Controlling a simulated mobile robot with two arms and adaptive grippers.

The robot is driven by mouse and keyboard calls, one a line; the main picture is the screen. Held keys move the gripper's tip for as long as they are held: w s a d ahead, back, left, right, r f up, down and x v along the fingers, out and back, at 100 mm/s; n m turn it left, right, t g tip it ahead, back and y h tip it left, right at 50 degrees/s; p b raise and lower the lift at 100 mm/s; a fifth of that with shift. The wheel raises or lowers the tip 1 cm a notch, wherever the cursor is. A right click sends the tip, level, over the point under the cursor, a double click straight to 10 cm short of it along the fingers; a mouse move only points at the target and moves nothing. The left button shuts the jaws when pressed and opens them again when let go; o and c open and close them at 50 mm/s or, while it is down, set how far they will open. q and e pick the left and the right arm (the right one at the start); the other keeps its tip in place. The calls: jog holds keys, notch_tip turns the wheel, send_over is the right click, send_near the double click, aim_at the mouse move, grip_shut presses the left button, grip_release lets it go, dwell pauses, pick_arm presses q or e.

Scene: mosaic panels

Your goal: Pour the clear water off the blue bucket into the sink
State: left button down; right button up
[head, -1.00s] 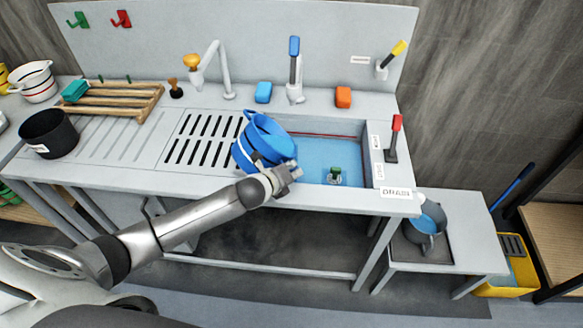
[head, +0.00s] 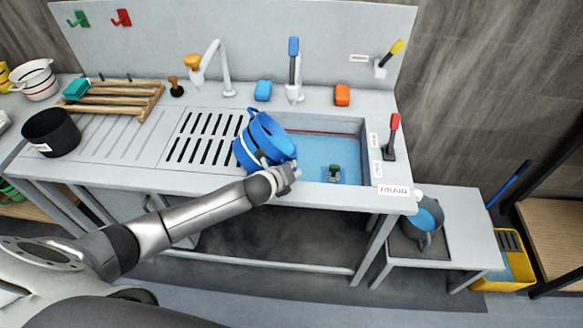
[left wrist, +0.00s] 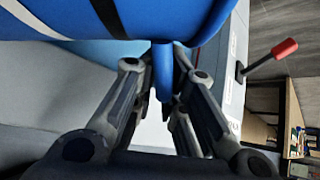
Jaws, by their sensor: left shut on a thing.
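The blue bucket (head: 262,143), with white and dark bands, is tilted toward the right over the left edge of the sink (head: 318,150). My left gripper (head: 281,178) is shut on the bucket's blue handle, below its front side. In the left wrist view the bucket (left wrist: 130,18) fills the top, and the handle (left wrist: 163,72) stands between the fingers of my left gripper (left wrist: 163,85). Water inside the bucket cannot be made out. My right gripper is not in view.
A slotted drain grate (head: 200,138) lies left of the sink. A black pot (head: 50,132) and a wooden rack (head: 120,98) stand further left. A red-topped lever (head: 391,137) rises at the sink's right. A grey jug (head: 424,222) stands on the lower side table.

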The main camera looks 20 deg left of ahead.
pick_arm(q)
jog(key=shift+w+d+f+m+g+y+p, duration=0.15)
jog(key=shift+f+m+g+y+p, duration=0.4)
jog(key=shift+p, duration=0.9)
jog(key=shift+d+r, duration=0.1)
dwell(2.9)
